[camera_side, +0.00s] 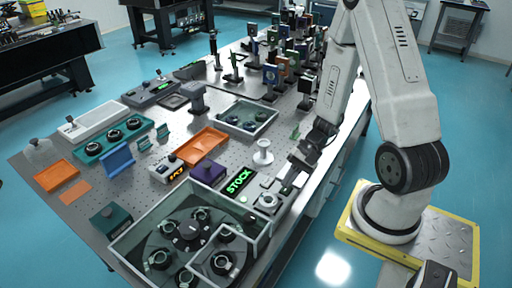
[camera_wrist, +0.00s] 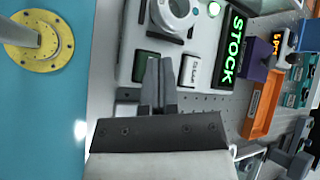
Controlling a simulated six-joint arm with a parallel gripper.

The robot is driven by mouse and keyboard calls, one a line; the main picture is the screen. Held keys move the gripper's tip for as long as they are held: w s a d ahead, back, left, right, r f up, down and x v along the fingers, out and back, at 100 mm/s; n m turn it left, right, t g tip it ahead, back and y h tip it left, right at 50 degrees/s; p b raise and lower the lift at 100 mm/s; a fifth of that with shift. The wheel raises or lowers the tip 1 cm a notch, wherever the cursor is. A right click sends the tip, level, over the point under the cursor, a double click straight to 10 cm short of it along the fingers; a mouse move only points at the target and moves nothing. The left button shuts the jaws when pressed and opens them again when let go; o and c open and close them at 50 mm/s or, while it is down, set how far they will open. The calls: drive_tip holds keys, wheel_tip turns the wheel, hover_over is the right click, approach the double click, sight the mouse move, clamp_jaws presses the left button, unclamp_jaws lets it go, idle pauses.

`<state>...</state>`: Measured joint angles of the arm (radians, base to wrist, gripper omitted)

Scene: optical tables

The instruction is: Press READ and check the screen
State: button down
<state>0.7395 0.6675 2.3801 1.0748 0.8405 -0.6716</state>
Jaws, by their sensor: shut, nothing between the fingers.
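A black screen (camera_wrist: 230,48) shows STOCK in bright green letters; it also shows in the side view (camera_side: 238,182). Beside it is a light panel (camera_wrist: 127,55) with a round silver dial (camera_wrist: 174,12), a small lit green lamp (camera_wrist: 213,9), a dark green key (camera_wrist: 142,64) and a white key (camera_wrist: 190,70) whose small lettering I cannot read. I cannot tell which key is READ. My gripper (camera_wrist: 157,65) is shut and empty, its tips over the panel by the dark green key, partly covering it. In the side view my gripper (camera_side: 287,186) is low at the panel; contact is unclear.
A glass-walled box (camera_side: 141,243) with a round carousel stands at the front. A purple box (camera_side: 207,171), an orange tray (camera_side: 203,146), a small orange-lit display (camera_side: 178,175) and a white spool-shaped stand (camera_side: 263,153) are nearby. Optics crowd the far table.

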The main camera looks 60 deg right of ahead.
sight(288, 192)
drive_tip(key=shift+r, duration=0.45)
drive_tip(key=shift+r, duration=2.5)
drive_tip(key=shift+a, duration=0.1)
drive_tip(key=a+n+g+h, duration=0.1)
drive_tip(key=s+n+g+h, duration=0.1)
drive_tip(key=n, duration=0.1)
drive_tip(key=shift+a, duration=0.35)
drive_tip(key=shift+a+r+n+g+h, duration=0.1)
drive_tip(key=shift+a+n+g+h, duration=0.1)
drive_tip(key=shift+n+g+h, duration=0.3)
drive_tip(key=w+a+r+n+t+h, duration=0.2)
drive_tip(key=w+a+r+n+h, duration=0.2)
drive_tip(key=n, duration=0.4)
drive_tip(key=shift+w+a+r+n+t+h, duration=0.2)
drive_tip(key=shift+w+a+n+t+h, duration=0.15)
drive_tip(key=shift+h, duration=0.55)
